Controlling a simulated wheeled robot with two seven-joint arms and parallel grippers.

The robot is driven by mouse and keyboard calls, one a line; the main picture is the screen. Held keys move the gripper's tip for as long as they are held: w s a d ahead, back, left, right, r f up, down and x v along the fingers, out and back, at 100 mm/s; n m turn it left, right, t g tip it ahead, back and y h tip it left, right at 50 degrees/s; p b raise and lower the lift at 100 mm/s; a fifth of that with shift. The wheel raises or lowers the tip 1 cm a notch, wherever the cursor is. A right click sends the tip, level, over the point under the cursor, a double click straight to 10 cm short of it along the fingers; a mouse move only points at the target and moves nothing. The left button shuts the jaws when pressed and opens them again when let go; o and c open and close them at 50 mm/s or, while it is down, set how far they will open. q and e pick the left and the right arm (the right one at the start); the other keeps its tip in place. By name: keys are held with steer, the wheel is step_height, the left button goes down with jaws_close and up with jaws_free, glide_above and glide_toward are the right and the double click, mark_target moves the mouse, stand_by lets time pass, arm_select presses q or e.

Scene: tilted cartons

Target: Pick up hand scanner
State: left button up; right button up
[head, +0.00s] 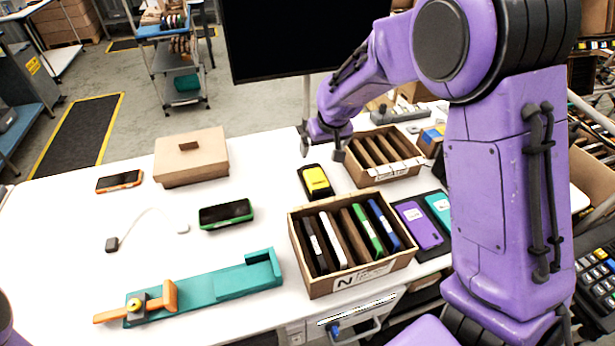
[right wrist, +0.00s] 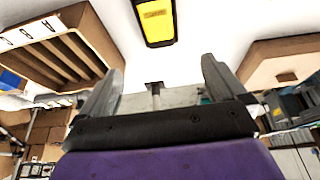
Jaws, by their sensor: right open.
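A black device with a yellow face (head: 315,181), which looks like the hand scanner, lies flat on the white table behind the front carton. It also shows at the top of the right wrist view (right wrist: 157,22). My right gripper (head: 321,149) is above the table, just behind the yellow-faced device in the head view. Its two fingers are spread apart with nothing between them, and they do not touch the device. My left gripper is out of view.
An open carton (head: 334,286) with several slim devices stands in front; a divided carton (head: 392,176) stands right of my gripper. A closed box (head: 190,157), a green-edged phone (head: 227,214), an orange-edged phone (head: 119,181) and a teal fixture (head: 215,287) are on the left.

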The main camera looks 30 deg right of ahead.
steer(key=b, duration=0.6)
glide_toward(315, 175)
steer(key=p+x, duration=0.3)
steer(key=x, duration=0.6)
steer(key=shift+s, duration=0.1)
steer(key=shift+c, duration=1.2)
steer(key=shift+r, duration=0.1)
steer(key=c, duration=0.8)
